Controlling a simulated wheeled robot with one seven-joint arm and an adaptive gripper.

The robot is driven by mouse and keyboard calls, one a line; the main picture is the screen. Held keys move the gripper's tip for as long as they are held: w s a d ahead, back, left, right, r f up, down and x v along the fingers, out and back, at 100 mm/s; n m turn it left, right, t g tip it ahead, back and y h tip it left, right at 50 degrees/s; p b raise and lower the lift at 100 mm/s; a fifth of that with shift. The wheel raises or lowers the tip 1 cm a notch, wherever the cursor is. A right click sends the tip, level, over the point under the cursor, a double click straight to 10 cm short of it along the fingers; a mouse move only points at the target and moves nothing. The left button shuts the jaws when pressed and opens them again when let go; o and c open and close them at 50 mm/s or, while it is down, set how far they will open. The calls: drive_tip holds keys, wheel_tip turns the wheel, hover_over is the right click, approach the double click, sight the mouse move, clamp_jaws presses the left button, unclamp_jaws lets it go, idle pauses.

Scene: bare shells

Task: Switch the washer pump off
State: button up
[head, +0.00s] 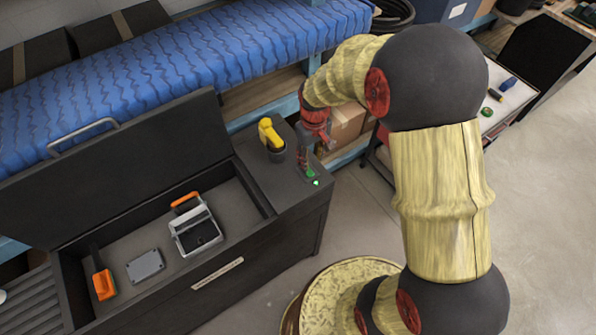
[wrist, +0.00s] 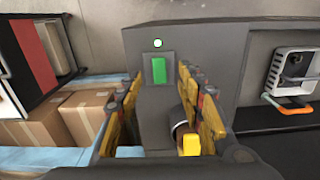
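The dark grey washer (head: 285,190) stands with its lid (head: 120,165) raised. On the flat top at its right end is a green switch (head: 310,174) with a small lit lamp (head: 317,183) beside it. In the wrist view the green rocker (wrist: 159,70) sits in a dark frame, with the pale lit lamp (wrist: 157,43) above it. My gripper (head: 304,152) is low over this top, close to the switch.
A yellow-handled thing in a dark cup (head: 277,152) stands on the washer top beside my gripper. The open basin holds a grey box with an orange handle (head: 195,232), a grey plate (head: 145,266) and an orange tool (head: 104,284). Cardboard boxes (wrist: 62,115) sit on a shelf behind.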

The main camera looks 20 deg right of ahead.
sight(312, 175)
drive_tip(key=shift+s+d+f, duration=0.15)
drive_tip(key=shift+s+f, duration=0.05)
drive_tip(key=shift+f, duration=0.35)
wheel_tip(312, 175, down, 7)
drive_tip(key=shift+w+r, duration=0.1)
drive_tip(key=shift+r, duration=0.05)
drive_tip(key=shift+c, duration=1.2)
clamp_jaws()
